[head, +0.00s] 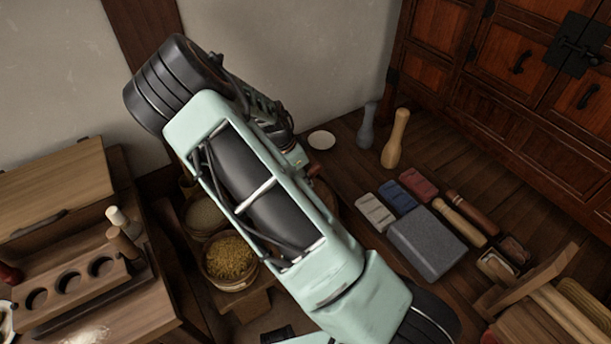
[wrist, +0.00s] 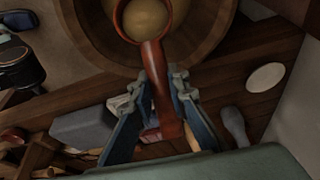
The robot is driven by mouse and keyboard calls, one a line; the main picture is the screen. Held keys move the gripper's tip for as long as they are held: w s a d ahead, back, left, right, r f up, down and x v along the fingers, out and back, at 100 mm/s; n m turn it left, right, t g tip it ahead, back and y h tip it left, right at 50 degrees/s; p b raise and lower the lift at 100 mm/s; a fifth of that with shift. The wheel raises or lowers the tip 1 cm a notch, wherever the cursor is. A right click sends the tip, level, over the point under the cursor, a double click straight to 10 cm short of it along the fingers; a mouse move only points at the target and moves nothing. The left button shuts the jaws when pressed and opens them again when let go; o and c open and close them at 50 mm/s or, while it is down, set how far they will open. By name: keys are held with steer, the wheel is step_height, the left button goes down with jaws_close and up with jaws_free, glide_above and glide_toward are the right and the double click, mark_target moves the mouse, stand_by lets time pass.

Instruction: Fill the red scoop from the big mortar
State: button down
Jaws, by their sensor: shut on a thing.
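My gripper (wrist: 160,82) is shut on the handle of the red scoop (wrist: 155,60) in the wrist view. The scoop's round bowl points away from me at the top edge, with smooth tan material showing inside its rim. The big wooden mortar (wrist: 95,45) is around and beneath the scoop's bowl, cut off by the top of the picture. I cannot tell how deep the scoop sits in it. In the head view my arm hides the gripper and most of the mortar; a small reddish piece (head: 314,170) shows beside my arm.
Two grain-filled bowls, one brownish (head: 205,216) and one yellow (head: 230,260), stand left of my arm. A white dish (head: 321,140), a grey pestle (head: 367,126) and a wooden pestle (head: 396,140) are behind right. A grey block (head: 427,243) lies on the floor at right.

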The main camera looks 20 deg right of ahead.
steer(key=shift+a+r+t+h, duration=0.25)
steer(key=shift+t+h, duration=0.05)
steer(key=shift+h, duration=0.5)
steer(key=h, duration=0.2)
steer(key=shift+a+r+t+h+b, duration=0.2)
steer(key=shift+a+t+h+b, duration=0.05)
steer(key=shift+t+h+b, duration=0.05)
steer(key=shift+d+f+b, duration=0.15)
steer(key=shift+f+b, duration=0.3)
steer(key=shift+f, duration=0.25)
steer(key=shift+f+g+y+b, duration=0.5)
steer(key=shift+f+y+b, duration=1.5)
steer(key=shift+f+b, duration=2.95)
step_height(320, 180, up, 6)
steer(key=d+g+y+p, duration=0.2)
steer(key=y+p, duration=0.3)
steer(key=y, duration=0.3)
steer(key=shift+w+r, duration=0.2)
steer(key=shift+r, duration=0.05)
